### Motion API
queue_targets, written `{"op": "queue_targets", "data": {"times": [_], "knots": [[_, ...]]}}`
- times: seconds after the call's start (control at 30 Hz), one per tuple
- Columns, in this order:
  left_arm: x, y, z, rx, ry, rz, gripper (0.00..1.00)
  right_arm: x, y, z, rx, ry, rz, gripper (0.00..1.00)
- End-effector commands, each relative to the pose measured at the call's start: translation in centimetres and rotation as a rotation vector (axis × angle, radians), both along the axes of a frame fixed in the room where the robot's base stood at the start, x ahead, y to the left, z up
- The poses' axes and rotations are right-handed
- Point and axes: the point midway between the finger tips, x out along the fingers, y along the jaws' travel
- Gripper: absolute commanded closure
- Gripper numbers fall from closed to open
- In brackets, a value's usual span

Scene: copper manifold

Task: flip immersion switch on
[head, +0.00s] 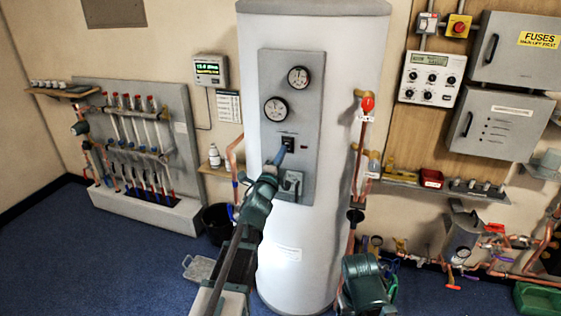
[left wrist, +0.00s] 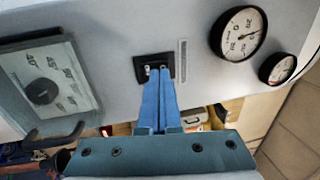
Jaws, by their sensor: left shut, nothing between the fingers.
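The immersion switch (head: 288,142) is a small black-framed switch on the grey panel of the white cylinder. In the left wrist view its black plate (left wrist: 140,68) shows behind my fingertips. My left gripper (head: 281,154) is shut and empty, its blue fingers pointing at the switch. In the left wrist view the closed fingertips (left wrist: 158,72) overlap the lower part of the switch. I cannot tell whether they touch it, and the rocker's position is partly hidden. A teal part of my right arm (head: 365,278) shows low in the head view; its fingers are not visible.
The white cylinder (head: 330,25) carries two round dials (head: 275,109) above the switch and a grey box (head: 290,185) below it. Copper pipes and a red-topped valve (head: 367,103) stand close on its right. Blue floor (head: 120,260) is open at left.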

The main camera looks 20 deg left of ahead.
Motion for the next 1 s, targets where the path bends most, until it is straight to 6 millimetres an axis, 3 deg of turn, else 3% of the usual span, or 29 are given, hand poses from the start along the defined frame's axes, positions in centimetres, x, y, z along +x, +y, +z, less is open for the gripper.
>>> {"op": "queue_targets", "data": {"times": [0.13,0.47,0.67,1.0], "knots": [[1.2,0.2,0.3,0.000,0.000,0.001,1.00,0.0,0.0,0.3,0.000,0.000,0.000,0.23],[1.2,0.2,0.3,0.000,0.000,0.001,1.00,0.0,0.0,0.3,0.000,0.000,0.000,0.23],[2.3,0.2,1.7,0.000,-0.001,0.000,1.00,0.0,0.0,1.7,0.000,0.000,0.000,0.23],[2.5,0.2,1.6,-0.001,-0.004,-0.002,1.00,0.0,0.0,1.5,0.000,0.000,0.000,0.23]]}}
